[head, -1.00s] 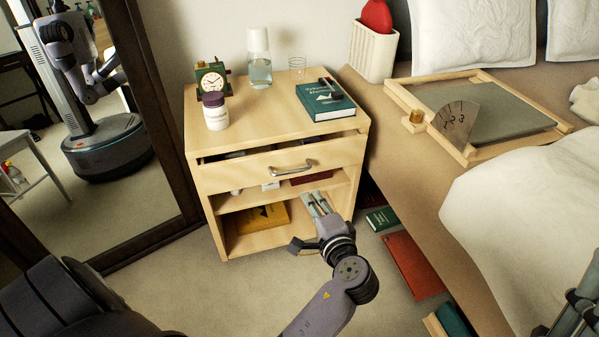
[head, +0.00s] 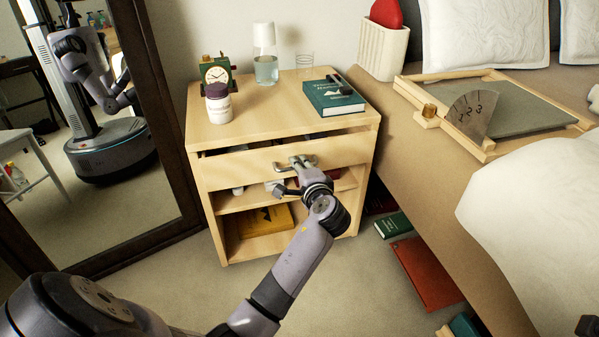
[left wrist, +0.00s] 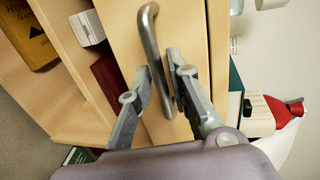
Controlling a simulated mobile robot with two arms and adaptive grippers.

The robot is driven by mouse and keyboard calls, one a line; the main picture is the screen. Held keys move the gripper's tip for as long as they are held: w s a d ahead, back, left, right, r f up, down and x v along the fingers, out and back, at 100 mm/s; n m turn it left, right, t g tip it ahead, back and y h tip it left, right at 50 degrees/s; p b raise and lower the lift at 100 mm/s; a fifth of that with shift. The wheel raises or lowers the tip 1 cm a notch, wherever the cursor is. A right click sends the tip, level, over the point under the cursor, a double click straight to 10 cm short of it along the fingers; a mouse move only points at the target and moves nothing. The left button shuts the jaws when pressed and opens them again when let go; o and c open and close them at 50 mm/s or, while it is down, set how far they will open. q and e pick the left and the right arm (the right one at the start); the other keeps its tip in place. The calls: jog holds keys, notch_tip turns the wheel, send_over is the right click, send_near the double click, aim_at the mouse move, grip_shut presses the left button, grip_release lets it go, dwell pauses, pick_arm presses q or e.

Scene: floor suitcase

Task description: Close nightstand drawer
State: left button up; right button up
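The wooden nightstand (head: 210,134) stands against the wall. Its top drawer (head: 232,171) is slightly pulled out, with a dark gap under the top board. The drawer has a curved metal handle (head: 281,168), which also shows in the left wrist view (left wrist: 149,30). My left gripper (head: 297,163) is at the handle. In the left wrist view, the fingers of my left gripper (left wrist: 158,66) are apart, one on each side of the handle bar, with small gaps visible. Only a dark bit of what looks like my right gripper (head: 588,326) shows at the lower right corner.
A clock (head: 216,75), a jar (head: 218,103), a bottle (head: 265,55), a glass and a green book (head: 332,98) are on the nightstand. A yellow book (head: 262,221) lies on its lower shelf. The bed (head: 425,160) is close on the right, a mirror (head: 165,150) on the left.

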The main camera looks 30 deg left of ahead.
pick_arm(q)
jog(key=shift+c, duration=0.5)
grip_shut()
jog(key=x, duration=0.4)
jog(key=shift+r+p, duration=0.4)
jog(key=shift+w+a+r, duration=0.15)
jog(key=shift+w+a, duration=0.05)
jog(key=shift+a, duration=0.05)
